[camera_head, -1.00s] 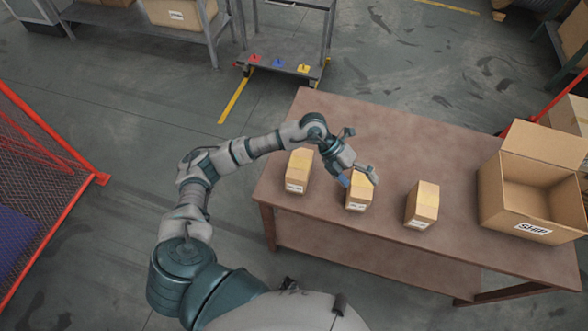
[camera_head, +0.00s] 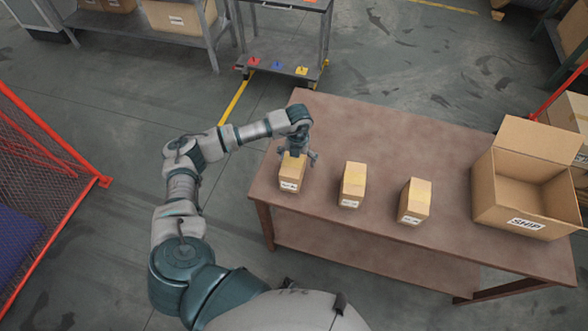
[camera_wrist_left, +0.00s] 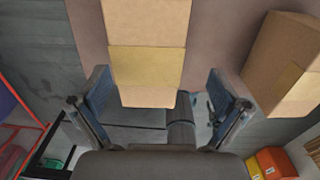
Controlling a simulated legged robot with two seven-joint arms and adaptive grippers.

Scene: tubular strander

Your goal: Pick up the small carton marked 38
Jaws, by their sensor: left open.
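Three small tan cartons stand in a row on the brown table: a left carton (camera_head: 291,179), a middle carton (camera_head: 353,184) and a right carton (camera_head: 415,201). Each has a white label on its front, too small to read, so I cannot tell which is 38. My left gripper (camera_head: 298,158) is open at the top of the left carton. In the left wrist view a carton (camera_wrist_left: 146,62) with a yellowish tape band lies between the spread fingers, with no clear contact. Another carton (camera_wrist_left: 275,62) shows at the right there. My right gripper is not seen.
A large open carton marked SHIP (camera_head: 492,208) stands at the table's right end. The brown table (camera_head: 390,135) is clear behind the small cartons. A red mesh fence (camera_head: 50,155) is at the left, and a grey cart (camera_head: 285,68) stands beyond the table.

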